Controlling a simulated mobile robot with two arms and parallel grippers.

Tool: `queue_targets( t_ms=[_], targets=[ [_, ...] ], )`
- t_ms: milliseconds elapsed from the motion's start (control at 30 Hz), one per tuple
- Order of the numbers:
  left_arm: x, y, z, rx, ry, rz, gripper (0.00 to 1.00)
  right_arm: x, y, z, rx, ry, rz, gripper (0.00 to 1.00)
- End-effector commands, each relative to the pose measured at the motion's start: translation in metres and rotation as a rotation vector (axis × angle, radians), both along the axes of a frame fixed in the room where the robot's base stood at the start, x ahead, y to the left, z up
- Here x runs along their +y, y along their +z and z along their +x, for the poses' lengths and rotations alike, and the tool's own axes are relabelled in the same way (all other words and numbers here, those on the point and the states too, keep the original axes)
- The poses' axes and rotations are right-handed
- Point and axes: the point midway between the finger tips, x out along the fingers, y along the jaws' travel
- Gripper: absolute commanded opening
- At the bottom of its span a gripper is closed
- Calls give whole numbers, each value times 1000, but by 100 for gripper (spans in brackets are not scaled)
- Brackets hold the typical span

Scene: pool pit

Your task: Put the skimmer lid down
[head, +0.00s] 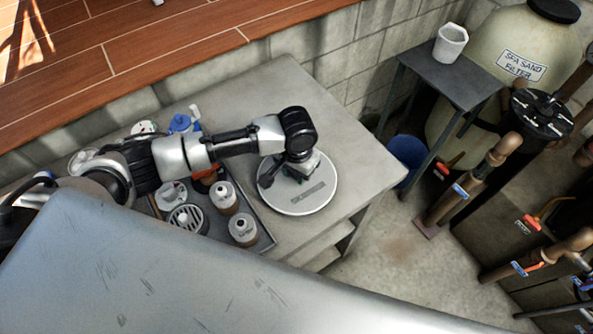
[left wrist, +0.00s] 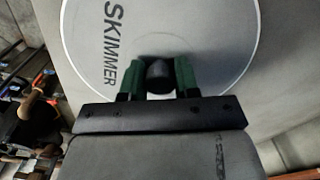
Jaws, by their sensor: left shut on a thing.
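The skimmer lid (head: 312,199) is a round, pale grey disc with a dark rim line and the word SKIMMER on it. In the head view it is over the right part of the grey concrete bench (head: 345,145); I cannot tell whether it touches the top. My left gripper (head: 298,170) is above the lid and shut on its dark central knob. In the left wrist view the two green fingertips (left wrist: 158,78) flank the black knob (left wrist: 158,76), and the lid (left wrist: 190,30) fills the top. My right gripper is not in view.
A grey tray (head: 262,243) with several bottles and a round grate (head: 186,218) is left of the lid. A small table (head: 450,80) with a white cup (head: 450,43), a sand filter (head: 500,50) and pipes stand at right. The bench's back right is clear.

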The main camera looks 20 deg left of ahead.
Motion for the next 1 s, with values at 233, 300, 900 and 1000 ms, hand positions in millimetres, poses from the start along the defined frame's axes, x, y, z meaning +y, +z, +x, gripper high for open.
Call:
queue_targets(
  t_ms=[233,300,900,1000],
  targets=[
    [0,-11,0,-2,0,-1,1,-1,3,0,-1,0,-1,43],
    [0,-11,0,-2,0,-1,1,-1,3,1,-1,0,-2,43],
    [0,-11,0,-2,0,-1,56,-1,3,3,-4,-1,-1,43],
    [-1,-4,0,-3,-1,-3,56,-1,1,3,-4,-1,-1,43]
  ],
)
